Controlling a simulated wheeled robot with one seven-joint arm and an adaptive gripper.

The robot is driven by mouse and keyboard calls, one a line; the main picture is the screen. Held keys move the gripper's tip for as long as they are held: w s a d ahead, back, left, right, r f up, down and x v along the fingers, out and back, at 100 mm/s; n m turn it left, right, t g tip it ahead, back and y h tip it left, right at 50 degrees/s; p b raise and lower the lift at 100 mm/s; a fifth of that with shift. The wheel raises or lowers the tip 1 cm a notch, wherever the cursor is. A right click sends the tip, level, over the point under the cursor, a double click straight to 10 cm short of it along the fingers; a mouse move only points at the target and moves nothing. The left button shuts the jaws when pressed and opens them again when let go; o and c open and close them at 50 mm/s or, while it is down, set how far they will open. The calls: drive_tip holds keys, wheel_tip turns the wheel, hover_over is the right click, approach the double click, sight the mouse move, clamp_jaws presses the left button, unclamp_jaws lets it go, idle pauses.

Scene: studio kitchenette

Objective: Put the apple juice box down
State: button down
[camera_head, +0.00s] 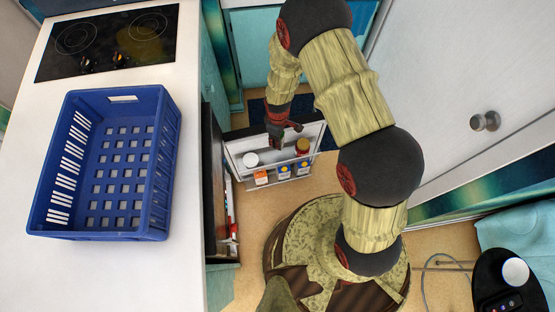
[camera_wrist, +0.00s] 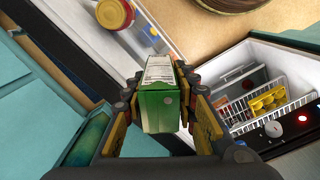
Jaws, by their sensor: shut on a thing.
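The apple juice box (camera_wrist: 160,103), green with a white upper part, is between the two fingers of my gripper (camera_wrist: 162,100) in the wrist view. The gripper is shut on it, with a finger on each side. In the head view my gripper (camera_head: 283,132) hangs over the open fridge door. I cannot make out the juice box there.
The open fridge door's shelf (camera_head: 272,185) holds several jars and cartons. The fridge interior, with a white wire basket (camera_wrist: 265,105), shows at right in the wrist view. A blue crate (camera_head: 168,165) stands empty on the white counter (camera_head: 110,275), near a black hob (camera_head: 110,42).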

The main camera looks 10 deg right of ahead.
drive_tip(key=f+n, duration=0.1)
drive_tip(key=n, duration=0.1)
drive_tip(key=a+f+n, duration=0.1)
drive_tip(key=f+n, duration=0.3)
drive_tip(key=n, duration=0.1)
drive_tip(key=shift+s+a+f+b, duration=0.15)
drive_tip(key=shift+s+a+b, duration=0.1)
drive_tip(key=shift+a+b, duration=0.15)
wheel_tip(320, 180, down, 3)
drive_tip(key=a+n, duration=0.1)
drive_tip(key=n, duration=0.5)
drive_tip(key=n+b, duration=0.4)
drive_tip(key=n, duration=0.4)
hover_over(270, 160)
wheel_tip(270, 160, down, 10)
drive_tip(key=shift+f, duration=0.25)
drive_tip(key=shift+f, duration=0.2)
drive_tip(key=c, duration=1.4)
unclamp_jaws()
drive_tip(key=shift+r, duration=0.15)
